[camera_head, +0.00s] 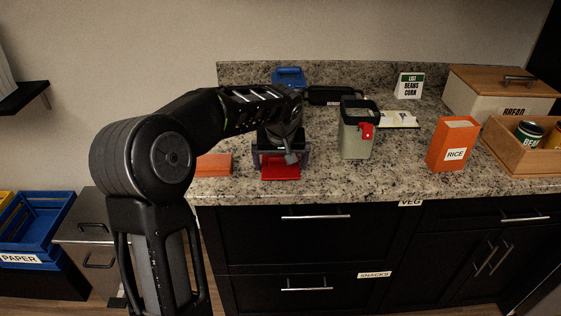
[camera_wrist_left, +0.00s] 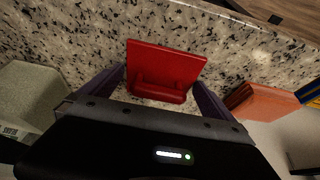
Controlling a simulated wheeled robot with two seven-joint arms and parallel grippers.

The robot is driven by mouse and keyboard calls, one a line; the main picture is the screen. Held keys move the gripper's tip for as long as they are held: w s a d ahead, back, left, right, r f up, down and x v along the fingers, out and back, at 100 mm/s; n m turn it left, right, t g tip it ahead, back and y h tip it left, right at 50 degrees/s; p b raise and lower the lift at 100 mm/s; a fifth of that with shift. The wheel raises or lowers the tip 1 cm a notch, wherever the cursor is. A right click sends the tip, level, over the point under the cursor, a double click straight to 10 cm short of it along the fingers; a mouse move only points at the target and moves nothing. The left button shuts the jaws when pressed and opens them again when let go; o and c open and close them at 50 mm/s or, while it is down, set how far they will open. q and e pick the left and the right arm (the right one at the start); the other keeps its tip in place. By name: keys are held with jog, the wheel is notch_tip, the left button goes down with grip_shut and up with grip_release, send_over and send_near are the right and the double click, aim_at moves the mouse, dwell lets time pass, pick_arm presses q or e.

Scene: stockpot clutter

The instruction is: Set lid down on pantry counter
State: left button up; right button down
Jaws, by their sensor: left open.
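A red lid (camera_head: 281,172) lies on the granite pantry counter (camera_head: 320,185) near its front edge. It also shows in the left wrist view (camera_wrist_left: 168,62), flat, with a raised bar along its near side. My left gripper (camera_head: 281,160) is right above and behind the lid. In the left wrist view its two fingers (camera_wrist_left: 160,92) stand open, one on each side of the lid's raised bar, with room between them and the bar. Whether the fingers touch the counter I cannot tell. My right gripper is not in view.
A grey-green container (camera_head: 357,138) with a red tag stands right of my gripper. An orange rice box (camera_head: 453,143), a bread box (camera_head: 497,98) and a wooden crate (camera_head: 520,155) are farther right. An orange block (camera_head: 214,165) lies just left. A blue object (camera_head: 289,78) stands behind.

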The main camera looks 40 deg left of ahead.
pick_arm(q)
jog(key=v, duration=1.2)
jog(key=shift+b, duration=0.45)
